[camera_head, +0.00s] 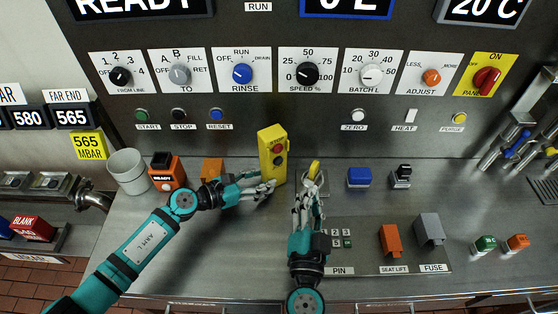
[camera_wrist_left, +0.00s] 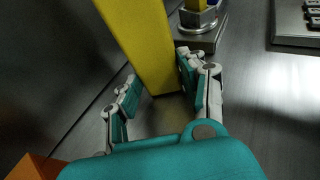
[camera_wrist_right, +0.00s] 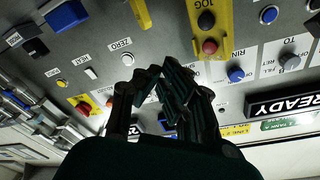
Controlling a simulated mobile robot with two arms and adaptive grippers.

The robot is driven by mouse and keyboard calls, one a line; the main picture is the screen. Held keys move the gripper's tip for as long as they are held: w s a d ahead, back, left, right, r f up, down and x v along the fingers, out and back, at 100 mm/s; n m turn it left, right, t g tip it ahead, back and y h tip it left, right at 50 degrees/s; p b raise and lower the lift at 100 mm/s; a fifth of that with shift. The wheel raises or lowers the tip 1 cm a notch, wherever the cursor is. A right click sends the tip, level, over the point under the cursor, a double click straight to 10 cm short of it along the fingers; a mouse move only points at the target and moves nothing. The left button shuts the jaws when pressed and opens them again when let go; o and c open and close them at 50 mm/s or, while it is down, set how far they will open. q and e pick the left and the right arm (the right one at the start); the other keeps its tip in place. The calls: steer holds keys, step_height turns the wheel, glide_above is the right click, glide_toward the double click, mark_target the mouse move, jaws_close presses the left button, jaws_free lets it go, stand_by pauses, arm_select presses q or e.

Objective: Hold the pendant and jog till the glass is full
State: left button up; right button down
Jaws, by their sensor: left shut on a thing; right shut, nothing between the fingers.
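The yellow pendant (camera_head: 266,150) stands upright in the middle of the bench, with a red button (camera_head: 277,149) and a black button (camera_head: 277,162) on its face. My left gripper (camera_head: 268,184) is shut on its lower part; the left wrist view shows the yellow body (camera_wrist_left: 140,40) between the fingers. In the right wrist view the pendant's black button (camera_wrist_right: 206,20) sits next to the word JOG. My right gripper (camera_head: 310,188) is shut and empty, to the right of the pendant and apart from it. I cannot make out a glass.
A yellow-topped lever (camera_head: 315,168) stands just behind my right gripper. A grey cup (camera_head: 128,170) and an orange READY box (camera_head: 167,174) are at the left. A blue block (camera_head: 360,177) and orange and grey switches are at the right. Knobs (camera_head: 242,74) line the back panel.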

mark_target(278, 161)
steer(key=w+a, duration=0.4)
steer(key=w, duration=0.3)
steer(key=shift+w+a, duration=0.3)
steer(key=shift+f, duration=0.1)
stand_by(0.8)
steer(key=shift+w, duration=0.1)
stand_by(0.4)
